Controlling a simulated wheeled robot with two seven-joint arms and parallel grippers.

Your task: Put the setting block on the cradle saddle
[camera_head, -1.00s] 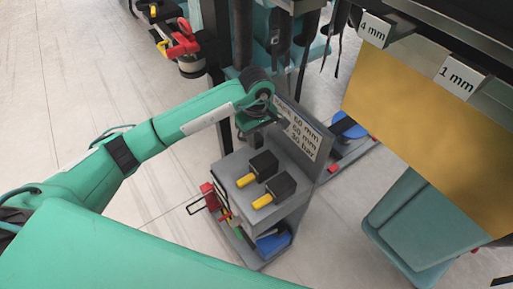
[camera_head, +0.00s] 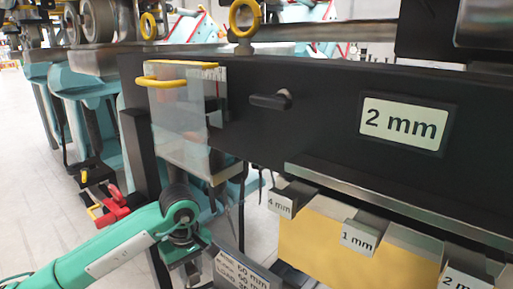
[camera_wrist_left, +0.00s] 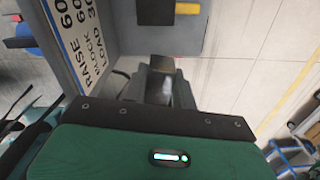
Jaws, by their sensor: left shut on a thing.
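In the head view my left gripper (camera_head: 192,276) hangs low at the bottom, beside the sign plate of the grey stand. In the left wrist view my left gripper (camera_wrist_left: 160,85) is shut on a dark thing, taken as a setting block; its shape is mostly hidden between the fingers. Another black block (camera_wrist_left: 155,12) with a yellow handle (camera_wrist_left: 187,8) sits on the grey stand (camera_wrist_left: 123,38), just beyond the fingers and apart from them. I cannot pick out the cradle saddle with certainty. My right gripper is not in view.
A long black beam (camera_head: 320,110) with a "2 mm" display (camera_head: 404,124) crosses the head view. A clear guard (camera_head: 180,115) with a yellow handle hangs on its left. Tags for 4 mm (camera_head: 281,201) and 1 mm (camera_head: 358,238) stand over a yellow panel (camera_head: 315,245). Floor is open at left.

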